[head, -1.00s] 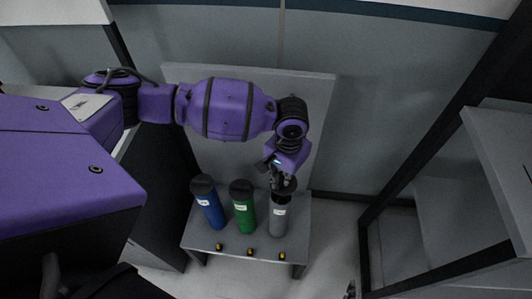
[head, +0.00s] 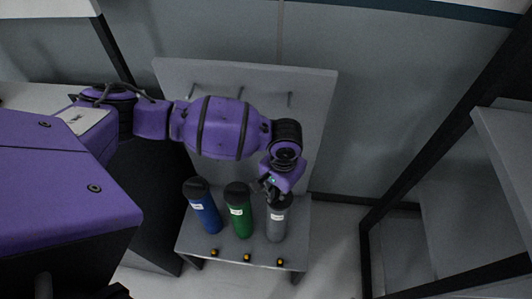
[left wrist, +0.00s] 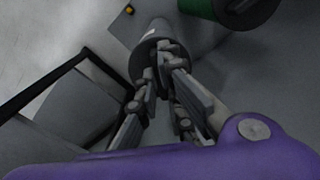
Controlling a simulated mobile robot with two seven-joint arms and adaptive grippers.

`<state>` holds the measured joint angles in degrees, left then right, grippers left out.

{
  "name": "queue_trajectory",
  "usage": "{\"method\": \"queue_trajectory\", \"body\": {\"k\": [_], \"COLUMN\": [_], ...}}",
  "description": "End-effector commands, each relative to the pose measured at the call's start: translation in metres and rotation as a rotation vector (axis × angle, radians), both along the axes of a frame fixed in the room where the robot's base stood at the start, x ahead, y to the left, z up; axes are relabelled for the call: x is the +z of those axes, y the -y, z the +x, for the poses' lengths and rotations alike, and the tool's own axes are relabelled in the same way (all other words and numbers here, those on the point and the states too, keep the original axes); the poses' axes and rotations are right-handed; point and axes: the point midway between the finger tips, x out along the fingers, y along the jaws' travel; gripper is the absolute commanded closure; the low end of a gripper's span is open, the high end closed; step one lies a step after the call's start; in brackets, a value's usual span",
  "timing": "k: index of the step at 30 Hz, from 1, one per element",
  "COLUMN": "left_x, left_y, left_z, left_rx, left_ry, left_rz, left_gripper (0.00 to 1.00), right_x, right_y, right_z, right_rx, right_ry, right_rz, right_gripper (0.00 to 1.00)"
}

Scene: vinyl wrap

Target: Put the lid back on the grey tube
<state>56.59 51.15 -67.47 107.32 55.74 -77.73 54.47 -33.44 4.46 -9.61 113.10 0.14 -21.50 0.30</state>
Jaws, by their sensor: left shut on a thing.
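The grey tube (head: 277,225) stands upright at the right end of a small grey table, with a white label on its side. My left gripper (head: 274,193) is directly above it and points down. It is shut on the black lid (head: 281,202), which sits at the tube's mouth. I cannot tell whether the lid is fully seated. In the left wrist view, the fingers (left wrist: 160,72) reach the dark lid (left wrist: 147,48), with the grey tube (left wrist: 153,28) beyond it. The fingers partly hide the lid. My right gripper is not in view.
A green tube (head: 240,217) with a black lid stands just left of the grey tube, and a blue tube (head: 206,214) farther left. Small yellow-and-black items (head: 247,257) line the table's front edge (head: 230,262). A grey panel (head: 320,110) rises behind.

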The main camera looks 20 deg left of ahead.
Motion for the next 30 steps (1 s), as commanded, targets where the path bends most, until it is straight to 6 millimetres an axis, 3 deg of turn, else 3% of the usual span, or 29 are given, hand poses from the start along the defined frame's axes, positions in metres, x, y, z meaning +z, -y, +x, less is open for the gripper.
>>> {"method": "queue_trajectory", "body": {"k": [30], "left_x": [0.0024], "left_y": [0.0007], "left_z": [0.0017], "left_rx": [-0.001], "left_ry": [0.004], "left_rz": [-0.001], "left_gripper": [1.00], "right_x": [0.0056], "right_y": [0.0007], "right_z": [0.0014], "right_rx": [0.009], "right_ry": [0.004], "right_rz": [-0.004], "right_gripper": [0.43]}}
